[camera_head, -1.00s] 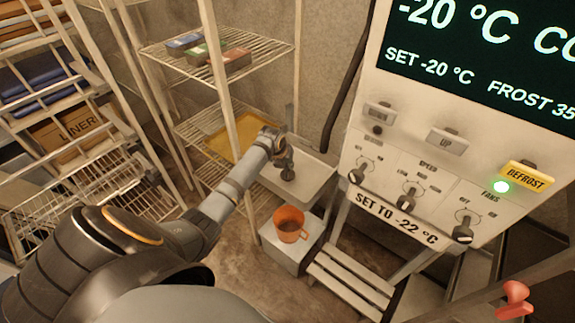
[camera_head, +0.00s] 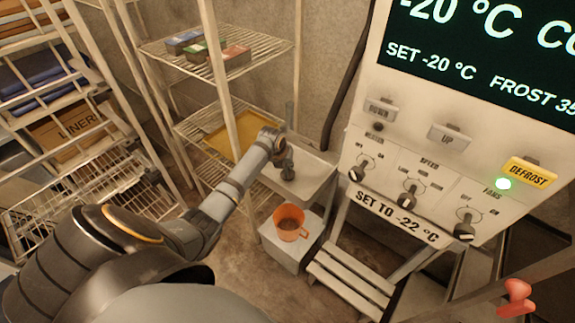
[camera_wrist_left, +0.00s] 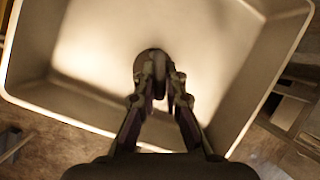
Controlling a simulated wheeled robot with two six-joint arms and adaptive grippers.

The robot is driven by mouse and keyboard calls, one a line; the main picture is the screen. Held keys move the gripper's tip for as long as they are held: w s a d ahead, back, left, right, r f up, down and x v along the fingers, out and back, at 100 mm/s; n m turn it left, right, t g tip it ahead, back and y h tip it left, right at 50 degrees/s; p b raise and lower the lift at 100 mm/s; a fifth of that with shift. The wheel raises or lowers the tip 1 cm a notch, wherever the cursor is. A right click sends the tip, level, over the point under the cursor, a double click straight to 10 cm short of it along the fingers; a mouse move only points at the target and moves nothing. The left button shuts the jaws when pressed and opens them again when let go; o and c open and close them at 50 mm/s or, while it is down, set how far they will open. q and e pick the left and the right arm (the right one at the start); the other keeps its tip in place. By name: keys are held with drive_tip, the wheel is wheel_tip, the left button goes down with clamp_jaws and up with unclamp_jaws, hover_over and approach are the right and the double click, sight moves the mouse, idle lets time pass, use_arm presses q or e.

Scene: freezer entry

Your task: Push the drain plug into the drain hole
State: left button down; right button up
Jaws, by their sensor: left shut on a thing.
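My left gripper (camera_head: 287,172) reaches down into a pale, shallow basin (camera_head: 318,178) beside the wire shelving. In the left wrist view the left gripper (camera_wrist_left: 161,88) is shut on a dark, rounded drain plug (camera_wrist_left: 151,62). The plug is seen from above, partly covered by the fingers, near the middle of the basin (camera_wrist_left: 225,95). The drain hole is not visible; the plug and fingers may cover it. I cannot tell whether the plug touches the basin floor. My right gripper is not in view.
An orange mug (camera_head: 290,223) stands on a white box (camera_head: 292,252) below the basin. A control panel (camera_head: 440,140) with knobs is on the right. Wire shelves (camera_head: 215,65) stand behind, with a yellow tray (camera_head: 238,132). A slatted bench (camera_head: 345,285) is at the front.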

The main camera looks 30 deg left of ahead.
use_arm(q)
drive_tip(key=shift+f+b, duration=0.35)
drive_tip(key=shift+f, duration=0.25)
idle(0.4)
drive_tip(key=c, duration=1.4)
unclamp_jaws()
drive_tip(key=shift+o, duration=0.2)
drive_tip(key=v, duration=1.2)
